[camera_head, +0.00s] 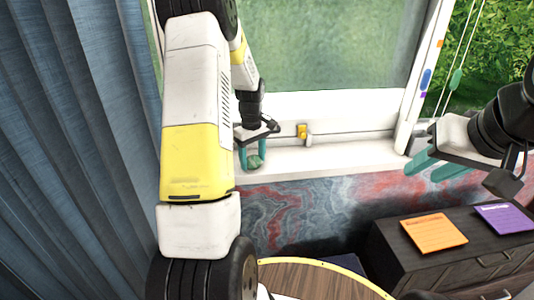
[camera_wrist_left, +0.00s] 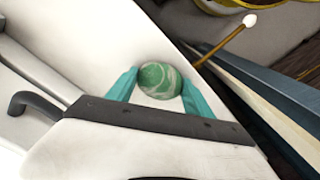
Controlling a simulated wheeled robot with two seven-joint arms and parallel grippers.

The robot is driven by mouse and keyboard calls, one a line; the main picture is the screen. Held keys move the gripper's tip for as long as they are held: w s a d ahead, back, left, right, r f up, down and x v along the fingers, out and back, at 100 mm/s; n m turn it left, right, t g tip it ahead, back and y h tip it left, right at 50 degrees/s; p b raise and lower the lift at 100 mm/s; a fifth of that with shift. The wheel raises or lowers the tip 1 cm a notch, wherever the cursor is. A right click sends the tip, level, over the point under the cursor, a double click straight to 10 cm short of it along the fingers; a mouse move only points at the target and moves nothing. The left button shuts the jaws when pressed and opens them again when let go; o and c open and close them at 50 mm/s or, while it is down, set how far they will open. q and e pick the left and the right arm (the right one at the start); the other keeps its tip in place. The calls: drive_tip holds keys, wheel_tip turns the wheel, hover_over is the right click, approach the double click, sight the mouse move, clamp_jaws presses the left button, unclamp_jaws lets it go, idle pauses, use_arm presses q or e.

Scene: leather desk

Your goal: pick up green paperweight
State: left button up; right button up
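The green paperweight (camera_wrist_left: 160,80) is a round ball with pale marbled streaks. In the head view the paperweight (camera_head: 254,162) is low at the white window sill, at the tips of my left gripper (camera_head: 253,151). In the left wrist view, the teal fingers of my left gripper (camera_wrist_left: 159,83) flank the ball on both sides, very close to it. I cannot tell whether they press on it, or whether the ball still rests on the sill. My right gripper (camera_head: 435,167) is open and empty at the right, far from the ball.
The white sill (camera_head: 330,157) is clear to the right of the ball. A yellow window latch (camera_head: 302,131) is on the frame above it. Blue curtains (camera_head: 75,150) hang at the left. A dark drawer unit (camera_head: 400,262) with orange (camera_head: 433,232) and purple (camera_head: 506,217) notes stands at lower right.

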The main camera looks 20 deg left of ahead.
use_arm(q)
drive_tip(key=c, duration=0.9)
drive_tip(key=shift+r, duration=0.15)
